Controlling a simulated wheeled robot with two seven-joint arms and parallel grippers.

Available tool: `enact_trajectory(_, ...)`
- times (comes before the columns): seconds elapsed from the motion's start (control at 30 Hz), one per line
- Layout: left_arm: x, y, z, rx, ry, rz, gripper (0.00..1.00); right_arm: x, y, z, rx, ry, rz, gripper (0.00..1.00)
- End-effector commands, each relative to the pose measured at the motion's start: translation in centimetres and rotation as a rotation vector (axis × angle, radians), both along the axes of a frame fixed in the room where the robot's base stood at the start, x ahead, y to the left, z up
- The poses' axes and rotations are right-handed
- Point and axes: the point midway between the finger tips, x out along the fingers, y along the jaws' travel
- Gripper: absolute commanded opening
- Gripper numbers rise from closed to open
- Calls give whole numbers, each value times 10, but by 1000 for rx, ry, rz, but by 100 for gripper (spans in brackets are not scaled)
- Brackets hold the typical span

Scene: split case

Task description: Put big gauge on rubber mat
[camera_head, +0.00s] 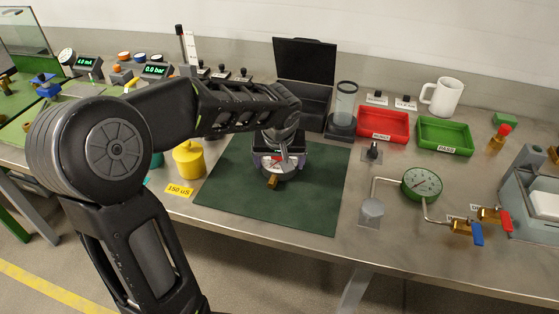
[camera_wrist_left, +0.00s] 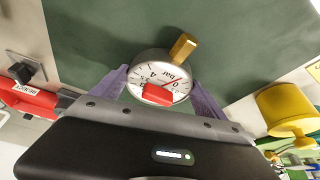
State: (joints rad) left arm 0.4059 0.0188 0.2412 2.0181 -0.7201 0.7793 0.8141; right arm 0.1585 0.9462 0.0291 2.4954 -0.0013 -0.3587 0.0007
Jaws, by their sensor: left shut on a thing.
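The big gauge (camera_wrist_left: 158,78) has a white dial marked in bar, a dark rim and a brass stem, and a red block shows at its face in the left wrist view. My left gripper (camera_head: 272,160) is shut on it, with a purple finger on either side. The gauge also shows in the head view (camera_head: 280,172), partly covered by my gripper. It is over the dark green rubber mat (camera_head: 240,199); I cannot tell whether it touches the mat. My right gripper is in neither view.
A yellow pot (camera_head: 188,160) stands left of the mat. An open black case (camera_head: 305,70) and a clear cylinder (camera_head: 345,105) stand behind it. The mat's front is clear.

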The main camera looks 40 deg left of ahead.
Motion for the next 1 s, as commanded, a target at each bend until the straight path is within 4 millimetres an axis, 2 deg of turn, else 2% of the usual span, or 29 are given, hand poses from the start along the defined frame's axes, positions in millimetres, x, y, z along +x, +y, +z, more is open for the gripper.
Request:
enact_trajectory(0.13, 0, 0, -4, 0, -1, 0, 32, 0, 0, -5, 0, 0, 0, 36)
enact_trajectory(0.17, 0, 0, -4, 0, 0, 0, 85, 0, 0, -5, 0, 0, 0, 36)
enact_trajectory(0.33, 0, 0, -3, 0, 0, 0, 99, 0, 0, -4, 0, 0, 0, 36)
enact_trajectory(0.77, -1, -1, 5, 1, -2, 0, 100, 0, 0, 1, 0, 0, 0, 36)
enact_trajectory(1.0, -13, -9, 42, 1, -4, 0, 100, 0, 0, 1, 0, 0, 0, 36)
